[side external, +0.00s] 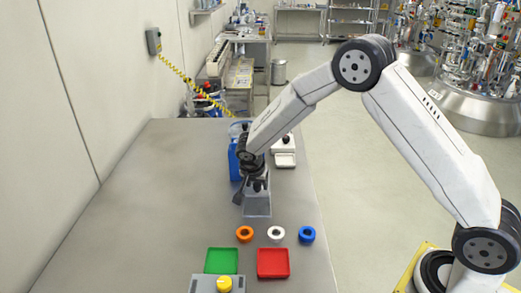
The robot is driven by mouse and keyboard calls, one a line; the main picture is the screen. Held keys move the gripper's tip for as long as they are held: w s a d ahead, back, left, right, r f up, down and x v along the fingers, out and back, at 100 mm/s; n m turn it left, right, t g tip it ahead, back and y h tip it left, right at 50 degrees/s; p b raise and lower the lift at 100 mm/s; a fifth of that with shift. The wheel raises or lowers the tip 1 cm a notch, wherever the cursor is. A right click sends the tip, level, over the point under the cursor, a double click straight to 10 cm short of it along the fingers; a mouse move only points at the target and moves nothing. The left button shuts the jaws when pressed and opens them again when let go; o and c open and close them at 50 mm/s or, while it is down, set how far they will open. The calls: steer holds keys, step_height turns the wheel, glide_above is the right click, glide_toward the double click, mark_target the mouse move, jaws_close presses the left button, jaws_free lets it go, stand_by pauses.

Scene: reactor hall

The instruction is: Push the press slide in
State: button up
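My gripper (249,193) points down over the grey steel table, at the end of my white arm. Its dark fingertips are at or just above a grey block-like fixture (257,208); I cannot tell whether they touch it. The fingers are too small and partly hidden to show whether they are open or shut. A small white device (284,143) with a dark knob and a pale plate (285,160) in front stands behind and to the right. I cannot tell for sure which of these carries the press slide.
A blue object (235,164) stands close behind my gripper, partly hidden. Nearer are a green tray (222,260), a red tray (273,263) and a grey box with a yellow knob (224,284). The table's left (130,220) is clear.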

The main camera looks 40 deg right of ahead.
jaws_close()
stand_by(1.2)
